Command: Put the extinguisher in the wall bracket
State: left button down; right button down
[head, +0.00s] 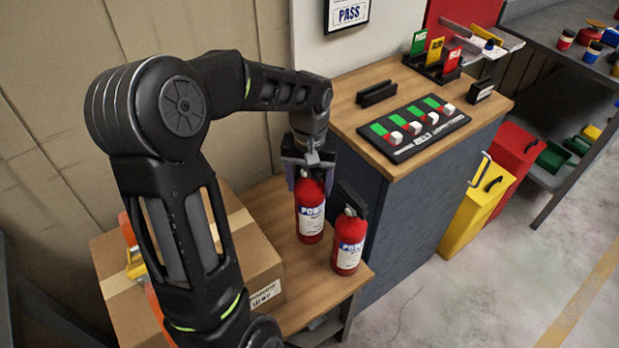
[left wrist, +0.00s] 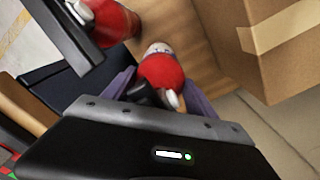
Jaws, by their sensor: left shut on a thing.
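A red fire extinguisher (head: 310,222) with a white label is upright at the small wooden table, and my left gripper (head: 309,172) is shut on its top from above. I cannot tell whether its base touches the table. In the left wrist view its red body (left wrist: 162,72) shows between the fingers. A second red extinguisher (head: 347,258) with a black top stands to the right, near the table's front corner; it also shows in the left wrist view (left wrist: 112,22), apart from the held one. I cannot make out a wall bracket. My right gripper is not in view.
A cardboard box (head: 262,262) takes up the table's left part. A dark cabinet with a wooden top (head: 350,120) stands close on the right, bearing a black panel (head: 412,130). Yellow (head: 470,205) and red (head: 513,165) bins stand beyond it. The floor at right is clear.

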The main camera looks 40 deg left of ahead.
pick_arm(q)
jog(key=shift+f, duration=1.95)
jog(key=shift+c, duration=1.3)
grip_release()
notch_tip(320, 180, up, 12)
jog(key=shift+r, duration=0.15)
jog(key=shift+c, duration=0.5)
